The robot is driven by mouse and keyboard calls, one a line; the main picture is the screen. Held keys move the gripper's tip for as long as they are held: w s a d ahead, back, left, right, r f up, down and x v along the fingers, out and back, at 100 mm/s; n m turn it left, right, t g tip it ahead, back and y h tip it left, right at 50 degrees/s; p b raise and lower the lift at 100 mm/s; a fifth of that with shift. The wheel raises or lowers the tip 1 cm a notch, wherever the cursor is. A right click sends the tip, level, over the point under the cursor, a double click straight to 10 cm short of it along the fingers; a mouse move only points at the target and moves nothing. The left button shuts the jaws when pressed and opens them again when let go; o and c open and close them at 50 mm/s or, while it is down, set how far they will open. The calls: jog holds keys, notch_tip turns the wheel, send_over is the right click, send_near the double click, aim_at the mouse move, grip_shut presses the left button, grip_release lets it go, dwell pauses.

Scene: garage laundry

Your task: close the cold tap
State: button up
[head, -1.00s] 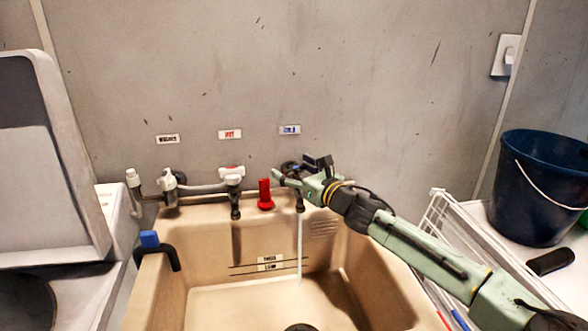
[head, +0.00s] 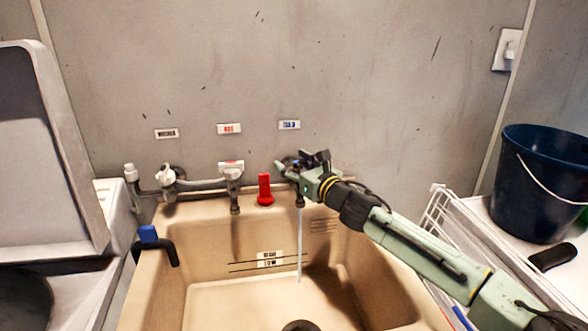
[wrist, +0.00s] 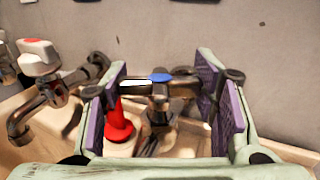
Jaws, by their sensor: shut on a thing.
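The cold tap is on the wall under the label "COLD" (head: 289,125), mostly hidden by my gripper (head: 288,168) in the head view. A thin water stream (head: 300,245) falls from its spout into the beige sink (head: 205,225). In the wrist view, the cold tap's dark bar handle (wrist: 183,87) with a blue cap (wrist: 160,77) lies across between the purple pads of my gripper (wrist: 163,88). The pads close on the handle's two ends.
The hot tap (head: 231,171) with a white and red handle stands left of the cold tap. A red plug-like piece (head: 265,190) sits on the sink's back rim between them. A dark blue bucket (head: 540,185) and a white rack (head: 440,215) stand at right.

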jog(key=m+t+h+b, duration=0.1)
jog(key=m+h+b, duration=0.1)
jog(key=h, duration=0.1)
jog(key=shift+f+t+b, duration=0.25)
jog(key=shift+t+b, duration=0.15)
jog(key=shift+d+r+m+t+h+b, duration=0.15)
jog(key=shift+m+t+h+b, duration=0.4)
jog(key=shift+m+h, duration=1.15)
jog(key=shift+w+h, duration=0.1)
jog(key=shift+h, duration=0.3)
jog(key=o, duration=1.2)
jog(key=shift+r, duration=0.1)
jog(key=s, duration=0.4)
jog(key=s+d, duration=0.1)
jog(key=s, duration=0.3)
jog(key=s+d, duration=0.1)
jog(key=s, duration=0.3)
jog(key=shift+d, duration=0.1)
